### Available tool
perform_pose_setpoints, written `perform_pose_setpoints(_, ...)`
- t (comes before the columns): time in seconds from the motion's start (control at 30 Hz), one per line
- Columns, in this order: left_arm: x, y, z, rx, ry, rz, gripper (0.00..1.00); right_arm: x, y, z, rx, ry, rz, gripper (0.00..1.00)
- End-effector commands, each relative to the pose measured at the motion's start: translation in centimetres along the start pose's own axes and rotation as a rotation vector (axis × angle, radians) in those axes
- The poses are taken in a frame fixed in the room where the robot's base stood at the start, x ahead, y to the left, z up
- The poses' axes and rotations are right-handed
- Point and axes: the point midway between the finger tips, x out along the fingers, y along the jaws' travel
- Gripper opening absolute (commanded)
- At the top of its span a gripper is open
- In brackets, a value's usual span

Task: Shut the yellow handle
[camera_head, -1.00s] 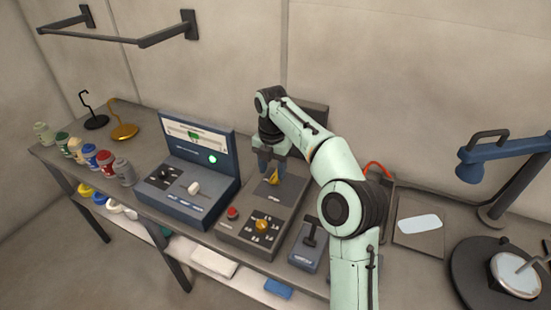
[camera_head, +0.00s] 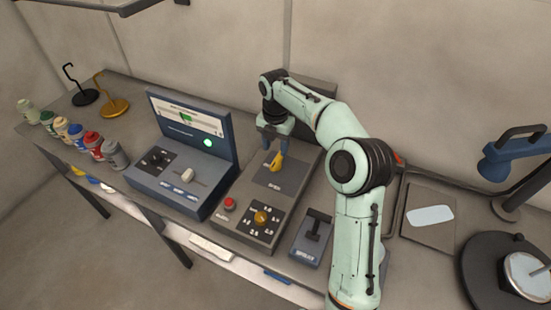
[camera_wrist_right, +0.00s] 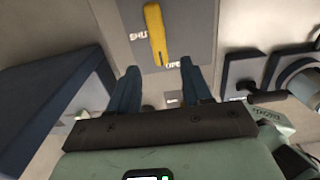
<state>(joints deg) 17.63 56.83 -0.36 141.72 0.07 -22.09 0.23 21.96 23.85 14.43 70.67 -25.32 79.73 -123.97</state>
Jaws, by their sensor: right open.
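The yellow handle (camera_head: 277,161) is on a dark plate of the grey control box, near the box's back. In the right wrist view the handle (camera_wrist_right: 155,32) lies lengthwise, with its near end beside the word OPEN; the word SHUT is to its left. My right gripper (camera_head: 273,143) is just behind and above the handle in the head view. In the wrist view its two blue fingers (camera_wrist_right: 160,80) are spread apart, with nothing between them, and the handle lies beyond their tips. I see no contact with the handle. My left gripper is not in view.
The grey box (camera_head: 238,222) also carries a red button (camera_head: 230,203) and a yellow knob (camera_head: 261,217). A blue console (camera_head: 180,170) stands left, a lever box (camera_head: 314,238) right. Several jars (camera_head: 93,144) line the left; a blue lamp (camera_head: 510,155) stands right.

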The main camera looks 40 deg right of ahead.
Motion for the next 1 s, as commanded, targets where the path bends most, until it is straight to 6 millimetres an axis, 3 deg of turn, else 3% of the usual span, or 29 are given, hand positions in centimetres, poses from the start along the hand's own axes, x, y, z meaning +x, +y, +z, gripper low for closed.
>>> perform_pose_setpoints(0.1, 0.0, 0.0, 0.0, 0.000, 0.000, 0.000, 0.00, 2.6, -0.1, -0.1, -0.001, 0.003, -0.003, 0.49)
perform_pose_setpoints(0.3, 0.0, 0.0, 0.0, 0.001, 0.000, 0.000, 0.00, 5.4, 0.0, 0.0, 0.000, 0.001, -0.001, 0.49)
perform_pose_setpoints(0.73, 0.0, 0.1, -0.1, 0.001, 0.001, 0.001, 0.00, 6.6, 0.0, 0.0, 0.000, 0.000, 0.000, 0.49)
perform_pose_setpoints(0.77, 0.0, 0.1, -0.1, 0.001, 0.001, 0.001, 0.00, 6.6, 0.0, 0.0, 0.000, 0.000, 0.000, 0.46)
perform_pose_setpoints(0.9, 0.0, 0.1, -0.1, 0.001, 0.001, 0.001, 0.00, 6.5, 0.0, 0.0, 0.000, 0.000, 0.000, 0.00)
perform_pose_setpoints(1.0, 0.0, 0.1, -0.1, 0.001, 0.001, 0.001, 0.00, 6.5, 0.0, 0.0, 0.000, 0.000, 0.000, 0.00)
